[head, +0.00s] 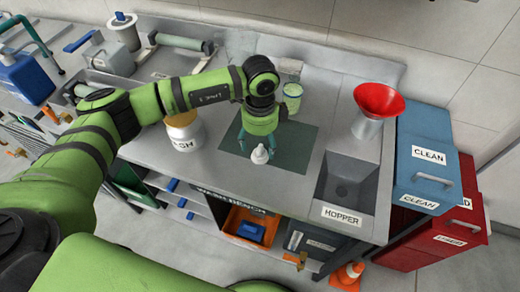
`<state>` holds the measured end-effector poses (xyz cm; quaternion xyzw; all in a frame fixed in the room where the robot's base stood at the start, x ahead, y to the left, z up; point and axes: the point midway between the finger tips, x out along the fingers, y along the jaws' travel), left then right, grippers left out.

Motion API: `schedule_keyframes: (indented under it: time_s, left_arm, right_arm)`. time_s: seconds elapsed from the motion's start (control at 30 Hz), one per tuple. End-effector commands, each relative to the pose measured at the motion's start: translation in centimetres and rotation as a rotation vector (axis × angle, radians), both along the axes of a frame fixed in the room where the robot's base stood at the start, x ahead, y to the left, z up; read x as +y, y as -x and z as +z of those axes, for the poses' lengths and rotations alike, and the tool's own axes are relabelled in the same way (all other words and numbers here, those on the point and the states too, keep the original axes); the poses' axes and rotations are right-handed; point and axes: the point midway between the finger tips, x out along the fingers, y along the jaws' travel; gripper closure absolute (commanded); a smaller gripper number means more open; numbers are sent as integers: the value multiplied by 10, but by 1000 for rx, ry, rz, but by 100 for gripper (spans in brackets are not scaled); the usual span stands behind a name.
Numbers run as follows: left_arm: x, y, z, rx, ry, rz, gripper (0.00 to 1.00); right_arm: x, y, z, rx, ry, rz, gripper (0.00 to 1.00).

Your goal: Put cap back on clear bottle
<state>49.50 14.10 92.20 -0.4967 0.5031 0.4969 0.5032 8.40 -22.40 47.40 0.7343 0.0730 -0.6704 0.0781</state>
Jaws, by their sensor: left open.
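A small white cap-like piece with a pointed top (260,156) is on the dark green mat (298,150) on the grey bench. My left gripper (258,146) points down at it, with its teal fingers spread and open. The fingers are just behind or around the white piece; I cannot tell if they touch it. A pale, see-through container with a green band (292,98) stands behind the gripper, partly hidden by my left arm; it may be the clear bottle. My right gripper is out of view.
A labelled jar (184,132) stands left of the mat. A red funnel in a metal vessel (378,102) stands to the right, behind the hopper basin (347,183). Blue (424,152) and red (466,205) bins flank the bench's right end. The mat's right side is clear.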

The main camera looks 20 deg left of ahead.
Motion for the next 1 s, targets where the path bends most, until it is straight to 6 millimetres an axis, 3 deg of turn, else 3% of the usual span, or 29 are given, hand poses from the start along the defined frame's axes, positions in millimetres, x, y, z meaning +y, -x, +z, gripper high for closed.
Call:
schedule_keyframes:
  time_s: [0.07, 0.23, 0.6, 0.8, 1.0]
  left_arm:
    - [2, 2, -9, 5, -3, 1, 30]
    - [1, 1, -31, 2, -1, 1, 30]
    - [1, 1, -35, 0, 0, 0, 30]
    - [1, 1, -34, 0, 0, 0, 69]
    - [1, 1, -34, 0, 0, 1, 70]
  right_arm:
    - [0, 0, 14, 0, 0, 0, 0]
    - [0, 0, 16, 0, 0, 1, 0]
    - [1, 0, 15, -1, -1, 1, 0]
    - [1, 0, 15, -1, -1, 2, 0]
    - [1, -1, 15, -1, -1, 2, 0]
